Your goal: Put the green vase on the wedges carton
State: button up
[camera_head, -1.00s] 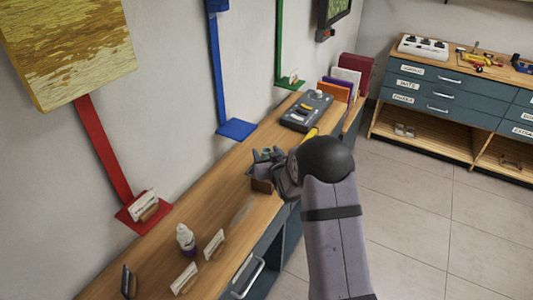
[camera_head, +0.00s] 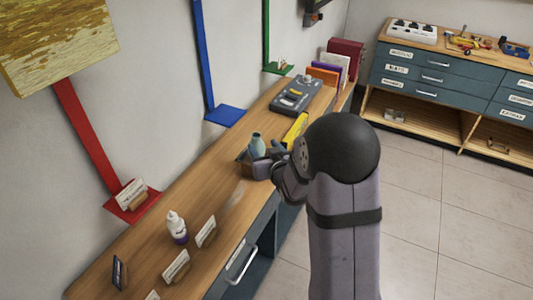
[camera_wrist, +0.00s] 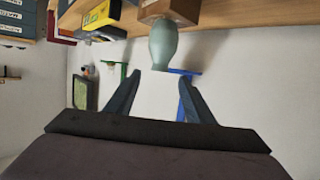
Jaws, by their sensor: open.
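The green vase (camera_head: 257,143) shows behind my gripper (camera_head: 270,165) in the head view. In the wrist view, which is upside down, the vase (camera_wrist: 163,45) appears upright with its base on a small brown carton (camera_wrist: 172,9). The carton (camera_head: 243,157) is mostly hidden by my gripper in the head view, and no label on it is readable. My gripper (camera_wrist: 160,80) is open, its two fingers spread and empty. The vase is just beyond the fingertips, close to the gap and apparently not gripped.
A yellow box (camera_head: 295,131) lies beyond the vase, with a grey device (camera_head: 296,95) and upright folders (camera_head: 335,68) farther back. A white bottle (camera_head: 176,227) and small cards (camera_head: 206,232) stand on the near bench. The wooden bench (camera_head: 190,190) is clear between them.

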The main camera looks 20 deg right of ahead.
jog(key=shift+v, duration=1.25)
jog(key=s+a+f+g, duration=0.2)
jog(key=s+g, duration=0.3)
jog(key=s, duration=0.5)
jog(key=s+a+f+g, duration=0.1)
jog(key=s+f+g, duration=0.2)
jog(key=s, duration=0.8)
jog(key=s+a+f+g, duration=0.2)
jog(key=s+g, duration=0.4)
jog(key=s, duration=0.4)
jog(key=shift+s+a+f+g, duration=0.15)
jog(key=shift+a+f+g, duration=0.15)
jog(key=shift+f, duration=0.45)
jog(key=shift+r, duration=0.1)
